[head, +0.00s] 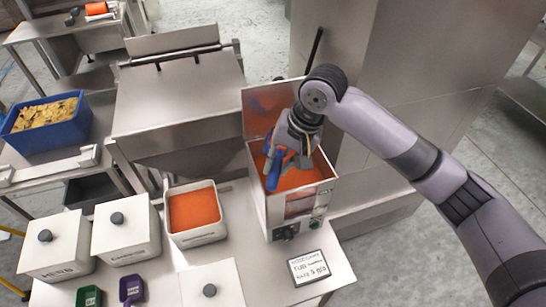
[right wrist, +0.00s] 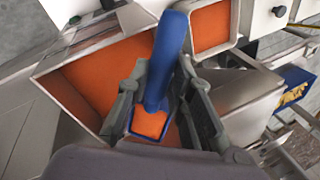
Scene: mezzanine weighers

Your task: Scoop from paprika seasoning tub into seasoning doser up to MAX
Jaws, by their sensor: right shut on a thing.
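The paprika tub (head: 197,238) is a white open tub of orange powder on the steel table; it also shows in the right wrist view (right wrist: 234,46). The seasoning doser (head: 284,218) is a steel box right of it, lid raised, with orange powder inside; no MAX mark is readable. My right gripper (head: 283,157) is shut on a blue scoop (head: 273,176) over the doser's opening. In the right wrist view the scoop's blue handle (right wrist: 167,60) lies between the fingers, and orange shows within its blue rim. My left gripper is not in view.
White lidded tubs (head: 126,230) stand left of the paprika tub. A green scoop (head: 88,296) and a purple scoop (head: 131,288) lie at the front. A white lid (head: 225,278) and a sign (head: 309,268) lie before the doser. A blue crate (head: 44,126) stands at left.

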